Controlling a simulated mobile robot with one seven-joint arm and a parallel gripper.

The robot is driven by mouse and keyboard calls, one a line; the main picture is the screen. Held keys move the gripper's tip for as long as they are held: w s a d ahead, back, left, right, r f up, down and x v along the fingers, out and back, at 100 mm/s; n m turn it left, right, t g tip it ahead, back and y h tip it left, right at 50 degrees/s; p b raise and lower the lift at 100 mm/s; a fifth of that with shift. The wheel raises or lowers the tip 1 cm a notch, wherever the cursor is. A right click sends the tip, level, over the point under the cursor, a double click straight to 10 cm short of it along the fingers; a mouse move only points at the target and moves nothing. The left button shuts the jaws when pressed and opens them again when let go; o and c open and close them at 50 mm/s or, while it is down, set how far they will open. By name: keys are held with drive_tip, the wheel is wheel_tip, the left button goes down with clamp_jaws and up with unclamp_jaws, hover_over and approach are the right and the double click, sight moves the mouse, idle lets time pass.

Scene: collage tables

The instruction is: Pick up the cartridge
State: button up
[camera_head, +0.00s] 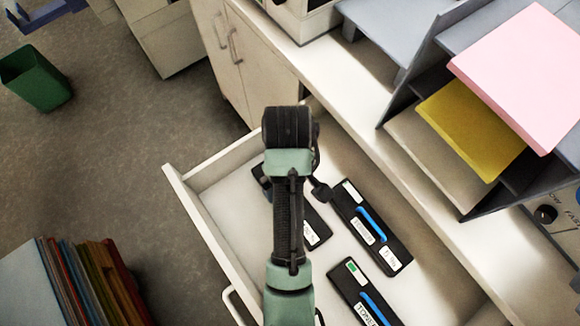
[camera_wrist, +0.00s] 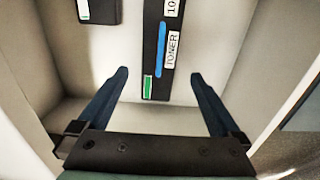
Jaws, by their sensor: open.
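Several black toner cartridges lie in the open white drawer (camera_head: 215,203). In the head view, one cartridge (camera_head: 370,226) with a blue strip lies right of my arm, another cartridge (camera_head: 364,296) lies nearer the bottom edge, and a third cartridge (camera_head: 309,226) is partly hidden behind my arm. In the wrist view, a cartridge (camera_wrist: 149,58) with a blue strip, a "TONER" label and a green patch lies ahead, its near end between the fingertip lines. My gripper (camera_wrist: 160,74) is open and empty, apart from it. The head view hides my fingers.
Another cartridge (camera_wrist: 98,10) lies to the left in the wrist view. Drawer walls rise on both sides. The white counter (camera_head: 375,110) and a grey shelf rack (camera_head: 450,205) with pink and yellow stacks adjoin the drawer. A green bin (camera_head: 37,80) stands on the floor.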

drive_tip(key=f, duration=1.1)
drive_tip(key=shift+s+d+f+p, duration=0.1)
drive_tip(key=shift+s+d+p, duration=0.1)
drive_tip(key=shift+s+p, duration=0.2)
drive_tip(key=shift+w, duration=0.1)
clamp_jaws()
